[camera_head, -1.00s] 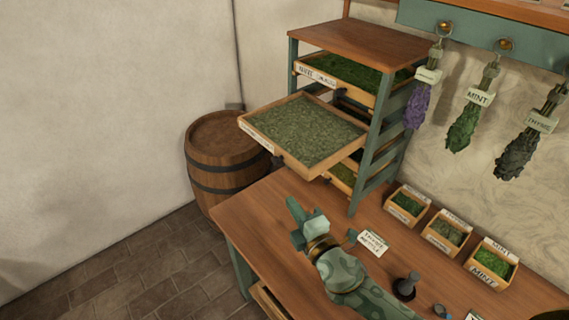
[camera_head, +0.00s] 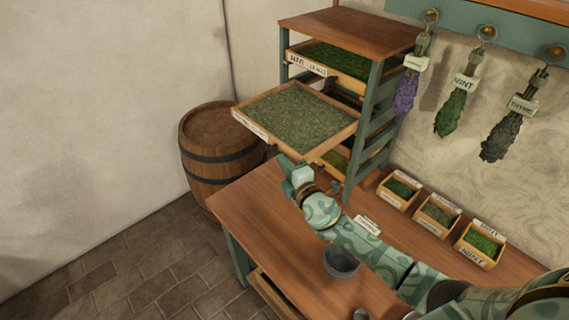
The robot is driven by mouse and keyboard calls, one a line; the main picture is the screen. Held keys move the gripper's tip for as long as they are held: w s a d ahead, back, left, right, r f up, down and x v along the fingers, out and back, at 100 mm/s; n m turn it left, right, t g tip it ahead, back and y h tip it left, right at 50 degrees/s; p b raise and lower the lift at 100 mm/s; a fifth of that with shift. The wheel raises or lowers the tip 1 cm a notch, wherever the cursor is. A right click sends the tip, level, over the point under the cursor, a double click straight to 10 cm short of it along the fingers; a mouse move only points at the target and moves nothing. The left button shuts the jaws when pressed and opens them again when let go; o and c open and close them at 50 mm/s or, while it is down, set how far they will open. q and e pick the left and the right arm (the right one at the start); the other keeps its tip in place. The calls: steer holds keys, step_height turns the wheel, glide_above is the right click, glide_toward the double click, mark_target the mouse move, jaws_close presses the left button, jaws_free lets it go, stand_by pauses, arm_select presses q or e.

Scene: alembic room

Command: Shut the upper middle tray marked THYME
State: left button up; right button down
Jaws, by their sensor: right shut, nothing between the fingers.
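The upper middle tray (camera_head: 299,117), full of grey-green dried herb, is pulled far out of the teal-framed drying rack (camera_head: 370,128). It juts out to the left and toward me. The label on its front edge is too small to read. My right gripper (camera_head: 286,164) is shut and empty, just below and in front of the tray's near corner. I cannot tell whether it touches the tray. My left gripper is not in view.
A tray marked MINT (camera_head: 331,62) sits above, and another tray (camera_head: 336,160) below. A wooden barrel (camera_head: 215,155) stands left of the rack. Small herb boxes (camera_head: 436,216) and a dark mortar (camera_head: 341,262) stand on the table (camera_head: 262,215). Herb bunches (camera_head: 457,112) hang at the right.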

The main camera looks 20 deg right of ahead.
mark_target(333, 132)
steer(key=shift+d, duration=0.2)
steer(key=w+d+b, duration=0.2)
steer(key=d+b, duration=0.1)
steer(key=d, duration=0.2)
steer(key=w+d+b, duration=0.2)
steer(key=d, duration=0.4)
steer(key=w+d+b, duration=0.2)
steer(key=d+b, duration=0.1)
steer(key=d, duration=0.2)
steer(key=shift+w+d+f+b, duration=0.1)
steer(key=shift+w+d+b, duration=0.25)
steer(key=shift+w, duration=0.05)
steer(key=shift+w+d, duration=0.2)
steer(key=shift+d, duration=0.25)
steer(key=shift+a, duration=0.1)
